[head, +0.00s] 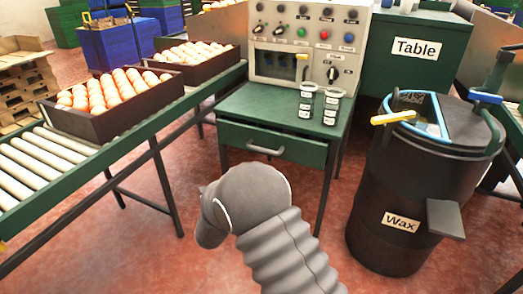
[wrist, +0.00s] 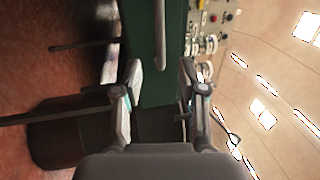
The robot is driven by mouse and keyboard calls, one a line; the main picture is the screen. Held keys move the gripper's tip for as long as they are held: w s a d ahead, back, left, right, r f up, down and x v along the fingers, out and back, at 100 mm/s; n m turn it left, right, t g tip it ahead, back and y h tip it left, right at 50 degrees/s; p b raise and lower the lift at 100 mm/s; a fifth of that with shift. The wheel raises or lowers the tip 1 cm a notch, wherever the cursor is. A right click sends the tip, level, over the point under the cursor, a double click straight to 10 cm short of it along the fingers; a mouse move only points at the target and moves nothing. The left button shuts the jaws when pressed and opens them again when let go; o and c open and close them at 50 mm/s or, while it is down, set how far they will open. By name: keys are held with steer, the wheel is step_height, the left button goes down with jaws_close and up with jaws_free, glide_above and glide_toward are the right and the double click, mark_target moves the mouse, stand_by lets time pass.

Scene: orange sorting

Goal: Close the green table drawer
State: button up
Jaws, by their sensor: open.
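The green table (head: 240,98) stands in the middle of the head view, under a control panel. Its drawer (head: 232,138) has a pale bar handle (head: 265,151) and seems to stand slightly proud of the table front; how far is hard to tell. In the sideways wrist view the green drawer front (wrist: 147,45) and its handle (wrist: 160,30) show beyond the fingertips. My gripper (wrist: 160,75) is open and empty, its fingers apart and pointing towards the drawer front. I cannot see that they touch it. In the head view my grey arm hides the gripper.
Two jars (head: 331,106) stand on the table by the control panel (head: 305,40). A black wax barrel (head: 385,170) stands close on the right. A roller conveyor (head: 40,158) with crates of oranges (head: 110,118) runs along the left. Red floor is clear in front.

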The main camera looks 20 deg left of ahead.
mark_target(262, 149)
steer(key=x, duration=1.2)
steer(key=shift+d, duration=0.15)
jaws_close()
